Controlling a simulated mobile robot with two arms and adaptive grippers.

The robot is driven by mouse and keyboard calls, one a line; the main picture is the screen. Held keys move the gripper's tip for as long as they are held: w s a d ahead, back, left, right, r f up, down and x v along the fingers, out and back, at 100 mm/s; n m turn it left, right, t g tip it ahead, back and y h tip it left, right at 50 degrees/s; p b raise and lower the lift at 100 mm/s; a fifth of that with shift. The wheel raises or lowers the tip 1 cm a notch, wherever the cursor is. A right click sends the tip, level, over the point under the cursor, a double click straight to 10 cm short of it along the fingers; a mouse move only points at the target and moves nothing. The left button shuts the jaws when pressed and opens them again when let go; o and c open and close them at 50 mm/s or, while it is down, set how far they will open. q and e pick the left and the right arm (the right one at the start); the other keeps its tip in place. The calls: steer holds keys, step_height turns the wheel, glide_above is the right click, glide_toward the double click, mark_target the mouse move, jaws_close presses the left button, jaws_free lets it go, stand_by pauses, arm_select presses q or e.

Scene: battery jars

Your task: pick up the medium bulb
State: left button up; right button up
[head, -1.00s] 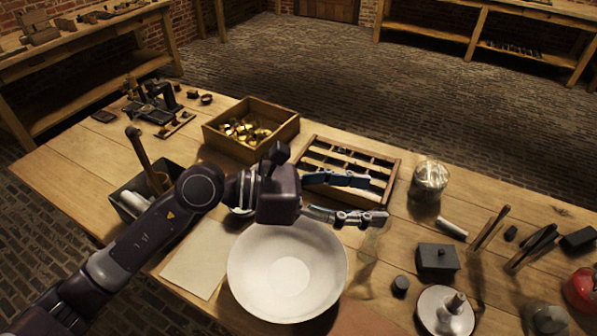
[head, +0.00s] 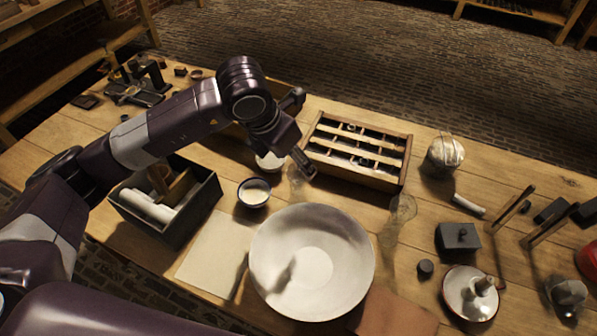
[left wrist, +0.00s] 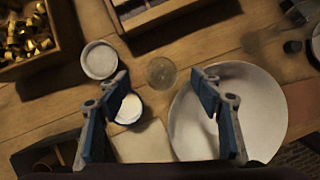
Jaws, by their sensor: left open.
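A clear round glass piece, which looks like a bulb, stands under my left gripper in the head view (head: 296,177). It also shows in the left wrist view (left wrist: 161,72), a little beyond the gap between the fingertips. I cannot tell for sure which is the medium one. My left gripper (head: 303,164) points down and is open and empty; in the left wrist view its blue-padded fingers (left wrist: 162,88) are wide apart. My right gripper is not in view.
A wide white bowl (head: 262,245) stands close to the glass piece. Two small cups, one dark-rimmed (head: 254,193) and one pale (left wrist: 100,60), stand to its left. A divided wooden tray (head: 402,172) is behind. A dark box (head: 205,205) stands left, a brass-filled crate (left wrist: 52,62) behind left.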

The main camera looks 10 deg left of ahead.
mark_target(297, 165)
arm_select(q)
steer(key=shift+p+x, duration=0.35)
steer(key=shift+x, duration=1.4)
steer(key=shift+d, duration=0.1)
steer(key=c, duration=1.1)
